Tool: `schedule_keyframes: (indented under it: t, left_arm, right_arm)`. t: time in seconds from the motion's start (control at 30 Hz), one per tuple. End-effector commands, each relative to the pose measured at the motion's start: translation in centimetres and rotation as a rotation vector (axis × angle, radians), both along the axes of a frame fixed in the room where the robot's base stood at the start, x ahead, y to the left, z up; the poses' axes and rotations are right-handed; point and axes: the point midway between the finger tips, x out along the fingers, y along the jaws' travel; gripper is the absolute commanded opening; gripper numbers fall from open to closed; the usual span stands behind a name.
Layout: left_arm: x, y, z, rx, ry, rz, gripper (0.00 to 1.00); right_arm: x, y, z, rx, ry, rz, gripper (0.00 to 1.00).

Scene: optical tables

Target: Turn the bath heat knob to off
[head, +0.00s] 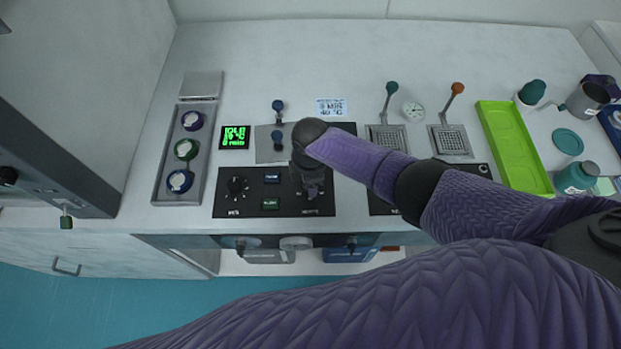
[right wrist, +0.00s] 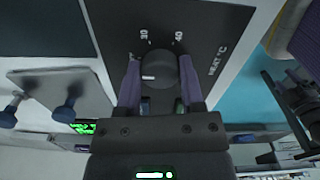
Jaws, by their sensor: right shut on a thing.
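The bath heat knob (right wrist: 158,70) is a round dark knob on a black panel marked "HEAT °C", with "30" and "40" beside it. A short white mark shows on the knob's left part in the right wrist view. My right gripper (right wrist: 160,84) is shut on the knob, with one finger on each side. In the head view my right gripper (head: 312,188) points down over the right part of the black control panel (head: 222,203) and hides the knob. My left gripper is not in view.
Left on the panel are another dark knob (head: 236,186), a blue button (head: 272,178) and a green button (head: 270,203). A green-lit display (head: 235,137) stands behind. Blue-knobbed levers (head: 278,106) rise near my right arm. A green tray (head: 517,150) lies right.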

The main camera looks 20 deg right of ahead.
Motion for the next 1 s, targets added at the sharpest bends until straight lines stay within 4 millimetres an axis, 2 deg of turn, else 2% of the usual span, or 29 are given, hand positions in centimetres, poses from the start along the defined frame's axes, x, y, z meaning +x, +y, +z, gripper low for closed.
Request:
schedule_keyframes:
  t: [0.57,0.6,0.7,0.73,0.77,1.0]
  left_arm:
    - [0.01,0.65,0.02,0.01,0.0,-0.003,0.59]
    - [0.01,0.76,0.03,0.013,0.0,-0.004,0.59]
    - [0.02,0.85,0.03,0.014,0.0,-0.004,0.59]
    - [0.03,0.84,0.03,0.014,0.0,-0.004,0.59]
    - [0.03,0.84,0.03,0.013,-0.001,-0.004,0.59]
    - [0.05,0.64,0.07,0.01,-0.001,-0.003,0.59]
  right_arm:
    - [0.11,0.06,0.11,0.002,-0.003,0.028,0.0]
    - [0.11,0.06,0.11,0.002,-0.003,0.028,0.55]
    - [0.09,0.05,0.09,0.002,-0.002,0.028,0.77]
    - [0.08,0.05,0.08,0.002,-0.002,0.028,0.83]
    - [0.06,0.04,0.08,0.001,-0.002,0.027,0.84]
    - [0.03,0.02,0.12,0.001,-0.001,0.027,0.84]
